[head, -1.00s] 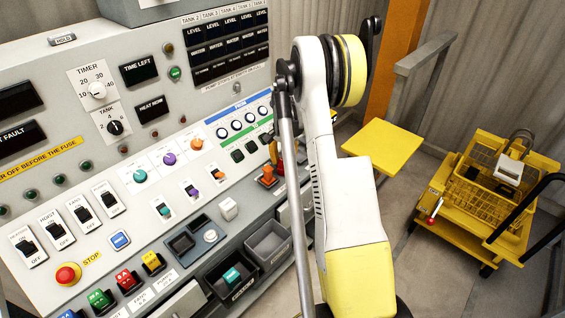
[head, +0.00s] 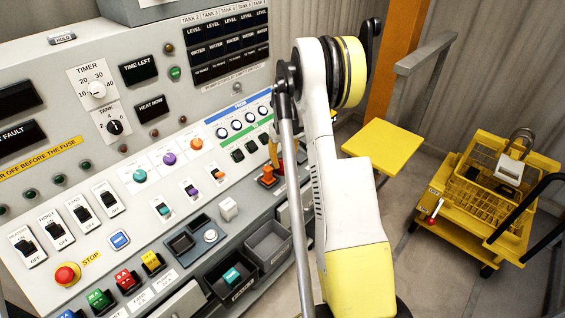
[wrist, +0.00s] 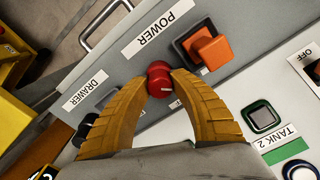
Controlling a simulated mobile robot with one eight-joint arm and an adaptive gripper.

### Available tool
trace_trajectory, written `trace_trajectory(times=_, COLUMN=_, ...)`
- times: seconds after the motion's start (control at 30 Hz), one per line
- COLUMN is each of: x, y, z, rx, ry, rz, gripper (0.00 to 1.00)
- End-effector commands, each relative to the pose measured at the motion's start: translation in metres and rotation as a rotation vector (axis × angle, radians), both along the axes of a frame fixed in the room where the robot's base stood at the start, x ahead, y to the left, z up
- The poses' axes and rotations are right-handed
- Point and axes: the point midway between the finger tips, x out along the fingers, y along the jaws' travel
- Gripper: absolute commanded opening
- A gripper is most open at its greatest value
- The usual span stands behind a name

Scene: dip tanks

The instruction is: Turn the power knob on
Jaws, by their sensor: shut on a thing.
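The red power knob (wrist: 160,78) sits on the grey panel ledge, beside the white POWER label (wrist: 157,28). A short white mark shows on its face. My gripper (wrist: 161,82) has its two yellow ribbed fingers shut on the knob, one on each side. In the head view my gripper (head: 274,154) is mostly hidden behind my arm, at the right end of the panel. The knob is hardly visible there.
An orange square switch (wrist: 211,48) stands close beside the knob; it also shows in the head view (head: 268,174). A drawer handle (wrist: 100,22) and DRAWER label (wrist: 86,90) are nearby. A yellow cart (head: 490,195) stands on the floor at right.

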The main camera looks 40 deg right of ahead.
Motion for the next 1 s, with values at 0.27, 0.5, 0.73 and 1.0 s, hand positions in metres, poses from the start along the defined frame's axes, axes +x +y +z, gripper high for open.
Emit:
trace_trajectory(times=0.27, x=0.0005, y=-0.0004, z=0.0001, rx=-0.001, ry=-0.001, rz=0.259, gripper=0.00)
trace_trajectory(times=0.5, x=0.0007, y=-0.0003, z=0.0001, rx=-0.001, ry=-0.001, rz=0.468, gripper=0.00)
trace_trajectory(times=0.73, x=0.0009, y=-0.0002, z=0.0001, rx=-0.001, ry=-0.001, rz=0.619, gripper=0.00)
trace_trajectory(times=1.0, x=0.0010, y=-0.0001, z=0.0001, rx=-0.001, ry=-0.002, rz=0.716, gripper=0.00)
